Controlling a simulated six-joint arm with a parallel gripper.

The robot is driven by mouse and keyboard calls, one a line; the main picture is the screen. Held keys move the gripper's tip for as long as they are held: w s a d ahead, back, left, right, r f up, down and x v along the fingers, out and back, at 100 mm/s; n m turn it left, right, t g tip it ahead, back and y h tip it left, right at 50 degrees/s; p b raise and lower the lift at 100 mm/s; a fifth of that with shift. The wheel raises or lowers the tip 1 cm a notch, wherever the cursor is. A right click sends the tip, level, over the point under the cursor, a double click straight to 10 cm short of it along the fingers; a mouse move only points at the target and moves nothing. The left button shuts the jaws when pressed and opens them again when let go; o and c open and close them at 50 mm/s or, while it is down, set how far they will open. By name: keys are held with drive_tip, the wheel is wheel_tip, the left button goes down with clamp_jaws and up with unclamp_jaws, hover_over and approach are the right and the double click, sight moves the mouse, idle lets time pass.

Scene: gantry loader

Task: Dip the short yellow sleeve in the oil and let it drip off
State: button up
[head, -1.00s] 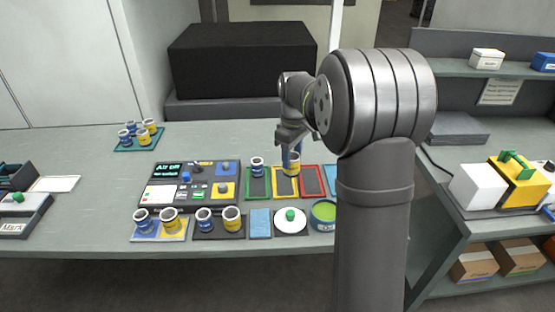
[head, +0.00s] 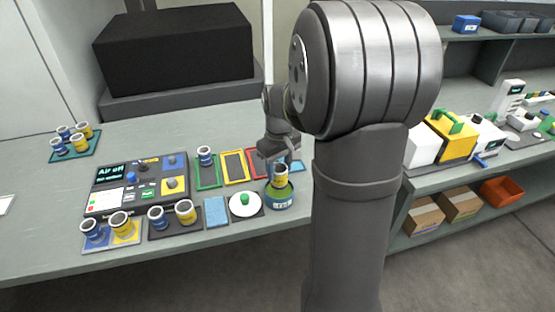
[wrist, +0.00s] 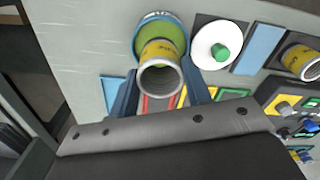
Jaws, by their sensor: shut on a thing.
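My gripper (head: 281,165) is shut on a yellow sleeve (head: 279,178) with pale ends, and it holds the sleeve roughly upright. In the wrist view the yellow sleeve (wrist: 160,52) is between the two blue fingers. The round teal oil pot (head: 280,201) is directly below it; the pot's rim and green oil (wrist: 142,44) show around the sleeve in the wrist view. The sleeve's lower end is hidden, so I cannot tell whether it touches the oil.
A white disc (head: 238,207) with a green knob lies left of the pot, beside a blue pad (head: 216,211). Behind are coloured frames: the green one (head: 208,181) holds a blue sleeve, the yellow one (head: 235,180) is empty. A control panel (head: 110,197) and more sleeves stand left.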

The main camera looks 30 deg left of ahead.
sight(279, 181)
drive_tip(key=shift+f, duration=2.7)
idle(1.0)
drive_tip(key=shift+r, duration=2.7)
drive_tip(key=shift+r, duration=0.1)
idle(1.2)
